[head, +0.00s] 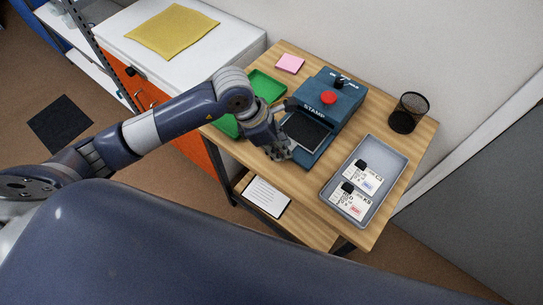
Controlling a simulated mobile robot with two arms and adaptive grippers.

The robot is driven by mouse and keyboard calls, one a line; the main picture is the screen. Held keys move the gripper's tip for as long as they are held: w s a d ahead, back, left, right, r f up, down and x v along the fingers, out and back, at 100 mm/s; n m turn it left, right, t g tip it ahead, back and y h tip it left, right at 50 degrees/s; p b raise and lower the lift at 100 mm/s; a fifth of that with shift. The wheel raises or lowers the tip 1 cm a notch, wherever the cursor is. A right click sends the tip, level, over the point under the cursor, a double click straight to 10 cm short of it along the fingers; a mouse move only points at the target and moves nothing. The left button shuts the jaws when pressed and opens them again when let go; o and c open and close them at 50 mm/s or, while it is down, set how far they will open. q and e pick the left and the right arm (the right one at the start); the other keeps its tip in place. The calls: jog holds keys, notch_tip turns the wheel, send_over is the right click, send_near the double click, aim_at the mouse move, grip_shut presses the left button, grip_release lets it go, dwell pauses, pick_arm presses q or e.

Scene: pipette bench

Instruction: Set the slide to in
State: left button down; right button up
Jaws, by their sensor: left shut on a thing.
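The blue stamp machine (338,100) stands on the wooden table, with a red button and a black knob on top. Its slide (306,134), a dark plate with a pale edge, lies exposed in front of the machine's upper body, below the word STAMP. My left gripper (284,153) reaches in from the left and is shut at the slide's front left edge. The fingers hide the part they hold. My right gripper is not in view.
A grey tray (375,150) with two labelled cards, each with a black clip, lies to the right. A black mesh cup (408,112) stands behind it. A green tray (268,87) is left of the machine, partly behind my arm. A pink note pad (290,63) lies at the back.

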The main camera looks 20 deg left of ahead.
aim_at(303, 134)
pick_arm(q)
jog(key=w+b, duration=0.1)
jog(key=w, duration=0.1)
jog(key=w+d+b, duration=0.1)
jog(key=w, duration=0.1)
jog(key=w+d+b, duration=0.1)
jog(key=w, duration=0.2)
jog(key=shift+d+f+b, duration=0.2)
jog(key=shift+d+b, duration=0.05)
jog(key=shift+b, duration=0.05)
jog(key=shift+w+d+r, duration=0.1)
jog(key=shift+w, duration=0.1)
jog(key=shift+r, duration=0.15)
jog(key=c, duration=1.6)
grip_release()
jog(key=shift+o, duration=0.9)
jog(key=shift+w+d, duration=0.1)
jog(key=shift+w, duration=0.1)
jog(key=v, duration=1.2)
